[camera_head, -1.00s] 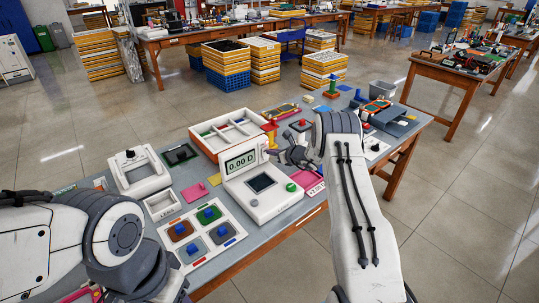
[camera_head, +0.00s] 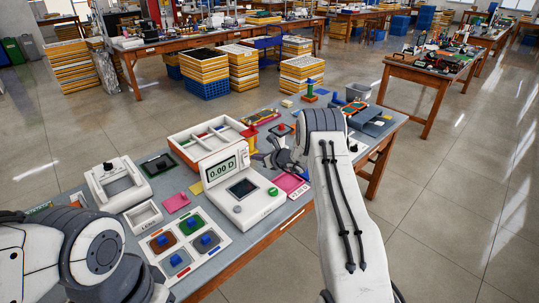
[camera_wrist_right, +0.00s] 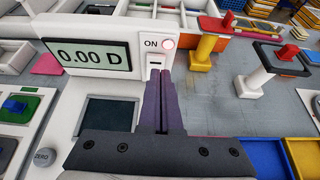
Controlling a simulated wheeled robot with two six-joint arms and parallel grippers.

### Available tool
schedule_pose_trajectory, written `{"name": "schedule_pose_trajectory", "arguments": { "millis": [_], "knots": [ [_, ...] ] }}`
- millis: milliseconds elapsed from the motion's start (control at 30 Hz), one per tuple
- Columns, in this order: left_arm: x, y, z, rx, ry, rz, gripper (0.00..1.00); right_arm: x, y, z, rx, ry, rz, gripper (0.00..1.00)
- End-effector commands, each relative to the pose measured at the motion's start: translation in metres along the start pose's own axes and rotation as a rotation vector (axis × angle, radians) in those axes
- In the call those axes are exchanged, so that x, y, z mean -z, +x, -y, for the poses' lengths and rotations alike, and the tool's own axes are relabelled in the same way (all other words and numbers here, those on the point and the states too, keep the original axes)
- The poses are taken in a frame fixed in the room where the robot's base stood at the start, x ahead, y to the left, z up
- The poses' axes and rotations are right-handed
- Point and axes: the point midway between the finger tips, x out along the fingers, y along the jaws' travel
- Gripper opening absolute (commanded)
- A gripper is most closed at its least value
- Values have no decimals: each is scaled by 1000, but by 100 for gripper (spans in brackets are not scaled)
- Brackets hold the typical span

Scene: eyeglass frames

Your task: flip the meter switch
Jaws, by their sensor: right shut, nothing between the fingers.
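The white meter (camera_head: 250,208) stands on the table, its raised display reading 0.00 D. In the right wrist view its display (camera_wrist_right: 92,54) fills the upper left. Beside the display are an ON label, a pale pinkish round light (camera_wrist_right: 168,44) and a small switch slot (camera_wrist_right: 155,65). My right gripper (camera_head: 259,157) is shut and empty at the right side of the meter's display. In the right wrist view its closed fingertips (camera_wrist_right: 160,75) are just below the slot and partly hide it; I cannot tell whether they touch. My left arm is at the lower left; its fingers are not visible.
A pad with coloured squares and blue knobs (camera_head: 232,236) lies left of the meter. A white compartment tray (camera_head: 180,150) is behind it. A red-topped yellow post (camera_wrist_right: 206,45) and a red-topped white post (camera_wrist_right: 263,70) stand right of the gripper.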

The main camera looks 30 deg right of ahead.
Motion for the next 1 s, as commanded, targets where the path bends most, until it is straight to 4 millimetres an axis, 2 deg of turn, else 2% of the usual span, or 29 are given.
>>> {"name": "schedule_pose_trajectory", "arguments": {
  "millis": [67,133,300,500,700,1000],
  "knots": [
    [0,8,1,0,0,0,50,6,-7,-4,-5,-2,-1,0],
    [-1,11,1,0,0,0,50,-3,-21,-5,-6,-6,3,0],
    [-1,19,1,0,0,0,50,-12,-62,3,4,-1,2,0],
    [-1,25,2,0,0,0,50,-22,-94,5,5,1,2,0],
    [-1,26,2,0,0,0,50,-27,-106,3,3,0,1,0],
    [-1,26,2,0,0,0,50,-28,-105,2,0,0,0,0]
  ]
}}
